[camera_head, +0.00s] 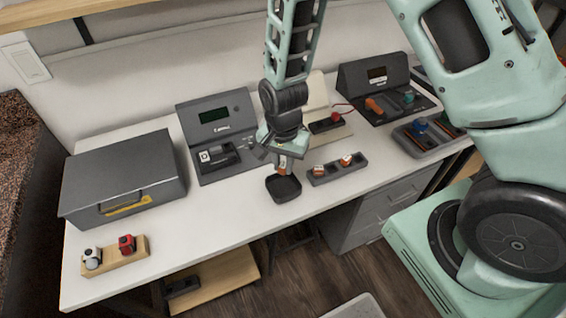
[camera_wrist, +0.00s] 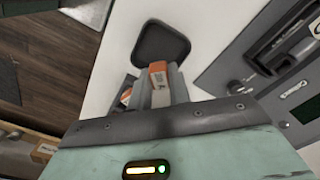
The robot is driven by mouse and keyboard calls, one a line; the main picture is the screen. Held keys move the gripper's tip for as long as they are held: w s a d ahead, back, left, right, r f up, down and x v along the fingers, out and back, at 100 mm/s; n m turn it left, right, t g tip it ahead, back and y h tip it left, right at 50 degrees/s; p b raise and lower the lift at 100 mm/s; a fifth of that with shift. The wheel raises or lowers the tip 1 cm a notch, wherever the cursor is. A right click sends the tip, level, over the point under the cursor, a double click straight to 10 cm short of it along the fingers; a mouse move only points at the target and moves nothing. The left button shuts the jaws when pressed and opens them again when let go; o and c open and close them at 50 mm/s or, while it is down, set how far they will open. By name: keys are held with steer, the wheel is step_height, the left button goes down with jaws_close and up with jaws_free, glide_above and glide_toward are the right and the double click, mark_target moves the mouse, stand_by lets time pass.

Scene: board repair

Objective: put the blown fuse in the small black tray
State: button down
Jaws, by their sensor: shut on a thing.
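My gripper (camera_head: 286,160) is shut on a fuse with an orange end and a white body; the fuse (camera_wrist: 158,74) shows between the fingers in the wrist view. The small black tray (camera_head: 284,191) lies on the white table just below my gripper in the head view. It is square with rounded corners and looks empty; it also shows in the wrist view (camera_wrist: 161,42), beyond the fingertips. The fuse is above or near the tray's back edge; the exact height is hard to tell.
A grey holder (camera_head: 333,174) with two more orange-and-white fuses stands right of the tray. A dark tester (camera_head: 215,130) is behind left, and a grey metal box (camera_head: 125,170) at left. A wooden block (camera_head: 115,256) holds two small parts. Table left of the tray is clear.

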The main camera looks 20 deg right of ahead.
steer(key=shift+f+b, duration=2.45)
steer(key=shift+f, duration=0.45)
steer(key=c, duration=1.2)
jaws_free()
steer(key=shift+c, duration=0.2)
steer(key=shift+r, duration=0.1)
step_height(320, 180, up, 17)
steer(key=shift+r+p, duration=0.15)
steer(key=shift+p, duration=0.25)
steer(key=s+a+r+n, duration=0.2)
steer(key=s+a+n, duration=0.1)
steer(key=s+n, duration=0.5)
steer(key=s+a+r+n, duration=0.2)
steer(key=s+n, duration=0.6)
steer(key=s, duration=0.4)
steer(key=shift+a+r+n+y, duration=0.3)
steer(key=shift+a+r, duration=0.1)
steer(key=shift+a, duration=0.2)
